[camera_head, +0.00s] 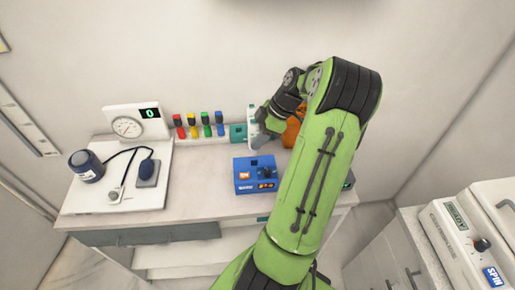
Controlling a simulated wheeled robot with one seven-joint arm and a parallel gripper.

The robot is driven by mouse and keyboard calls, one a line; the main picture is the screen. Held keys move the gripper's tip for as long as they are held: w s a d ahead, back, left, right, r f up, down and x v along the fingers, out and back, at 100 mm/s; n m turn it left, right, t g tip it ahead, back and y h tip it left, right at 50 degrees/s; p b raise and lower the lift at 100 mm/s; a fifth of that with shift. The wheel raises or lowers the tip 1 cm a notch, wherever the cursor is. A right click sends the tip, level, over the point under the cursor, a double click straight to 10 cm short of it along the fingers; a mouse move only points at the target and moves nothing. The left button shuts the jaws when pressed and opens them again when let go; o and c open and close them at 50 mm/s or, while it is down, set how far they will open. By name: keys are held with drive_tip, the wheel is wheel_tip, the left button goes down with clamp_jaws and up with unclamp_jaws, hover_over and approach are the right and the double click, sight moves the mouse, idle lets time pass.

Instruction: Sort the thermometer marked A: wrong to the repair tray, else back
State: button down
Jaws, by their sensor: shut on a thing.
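My gripper (262,127) is at the back of the counter, beside a white upright thing with green on it (252,113). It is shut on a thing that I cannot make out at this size. No letter A can be read, and I cannot pick out the thermometer. A blue device (243,187) with small lit displays and a dark part on top stands in front of my gripper, apart from it. An orange thing (291,133) shows partly behind my arm; I cannot tell if it is a tray.
A machine (470,245) stands at right. The counter front (205,206) is clear.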

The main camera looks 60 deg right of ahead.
sight(258, 128)
wheel_tip(258, 128, up, 4)
drive_tip(key=shift+f+p, duration=0.2)
drive_tip(key=shift+p, duration=0.25)
drive_tip(key=shift+r+p, duration=1.9)
drive_tip(key=shift+r, duration=0.3)
drive_tip(key=shift+f, duration=0.1)
